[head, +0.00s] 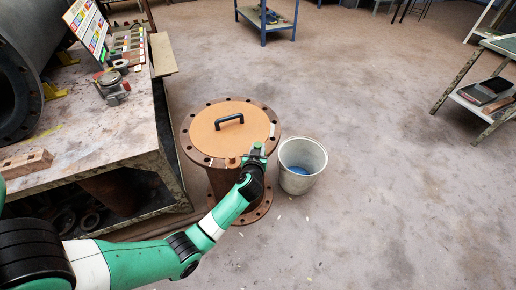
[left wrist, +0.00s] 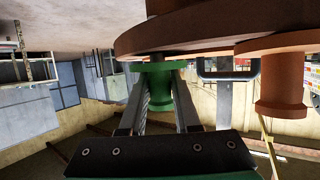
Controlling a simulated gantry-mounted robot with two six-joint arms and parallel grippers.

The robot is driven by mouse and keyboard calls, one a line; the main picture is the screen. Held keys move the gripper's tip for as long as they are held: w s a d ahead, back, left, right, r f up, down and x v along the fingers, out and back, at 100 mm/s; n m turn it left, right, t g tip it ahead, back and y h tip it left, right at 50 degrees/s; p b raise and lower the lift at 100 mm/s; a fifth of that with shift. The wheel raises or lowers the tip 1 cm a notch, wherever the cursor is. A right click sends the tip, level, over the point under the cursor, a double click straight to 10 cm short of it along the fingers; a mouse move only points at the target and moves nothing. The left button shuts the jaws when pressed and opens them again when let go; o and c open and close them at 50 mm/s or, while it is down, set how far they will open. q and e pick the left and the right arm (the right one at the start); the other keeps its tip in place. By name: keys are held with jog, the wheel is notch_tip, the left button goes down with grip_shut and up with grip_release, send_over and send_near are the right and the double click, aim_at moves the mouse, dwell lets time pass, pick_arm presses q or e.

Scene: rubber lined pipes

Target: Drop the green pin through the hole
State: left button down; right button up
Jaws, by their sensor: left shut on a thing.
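The green pin (left wrist: 158,88) is between the two fingers of my left gripper (left wrist: 160,100), which is shut on it. In the left wrist view, which looks upside down, the pin's wider green collar lies close against the brown flange (left wrist: 200,32). In the head view my left gripper (head: 258,150) is at the right front rim of the round flanged lid (head: 225,130), which has bolt holes around its edge. I cannot tell whether the pin is in a hole; its far end is hidden. My right gripper is not in view.
An orange-brown pin (left wrist: 282,85) stands on the flange beside the gripper; it also shows in the head view (head: 232,160). A black handle (head: 229,120) is on the lid. A metal bucket (head: 302,165) stands close right. A workbench (head: 95,125) is left.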

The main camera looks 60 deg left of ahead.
pick_arm(q)
jog(key=shift+f, duration=0.25)
dwell(0.4)
jog(key=c, duration=0.5)
grip_release()
jog(key=shift+c, duration=0.2)
jog(key=p+v, duration=0.7)
jog(key=v, duration=0.4)
jog(key=shift+d, duration=0.3)
jog(key=shift+s, duration=0.15)
